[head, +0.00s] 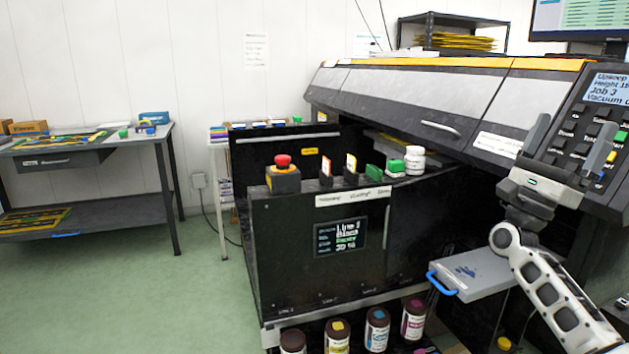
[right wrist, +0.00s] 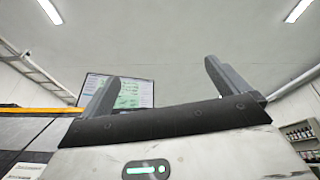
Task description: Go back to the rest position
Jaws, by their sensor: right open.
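My right gripper (head: 567,143) is raised at the right of the head view, in front of the printer's keypad panel. Its two fingers point up and stand apart, with nothing between them. In the right wrist view the gripper (right wrist: 160,90) also shows open and empty, with the ceiling and a monitor behind it. My left gripper is in neither view. A white bottle (head: 414,160) stands on top of the black cabinet.
The large printer (head: 420,100) fills the right side. The black cabinet (head: 285,240) has a red stop button (head: 283,161) on top. A grey tray (head: 475,273) with a blue handle juts out below my right gripper. A table (head: 95,143) stands at left; green floor between is clear.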

